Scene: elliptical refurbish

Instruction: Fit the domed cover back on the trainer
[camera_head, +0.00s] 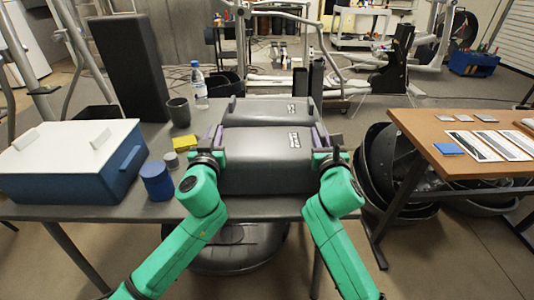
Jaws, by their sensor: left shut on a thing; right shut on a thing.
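A dark grey, rounded cover (262,172) with white lettering is at the front middle of the grey table. My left gripper (212,150) is shut on its left side, and my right gripper (323,150) is shut on its right side. Purple parts show beside both grippers. Directly behind is another dark grey rounded body (262,110) with white lettering, which looks like part of the trainer. I cannot tell whether the cover touches it or how high the cover sits. The fingertips are largely hidden.
On the table's left are a blue box with a white lid (72,155), a blue jar (157,181), a yellow pad (185,143), a dark cup (179,112) and a water bottle (198,86). A brown table (430,130) with cards stands right, past a gap.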

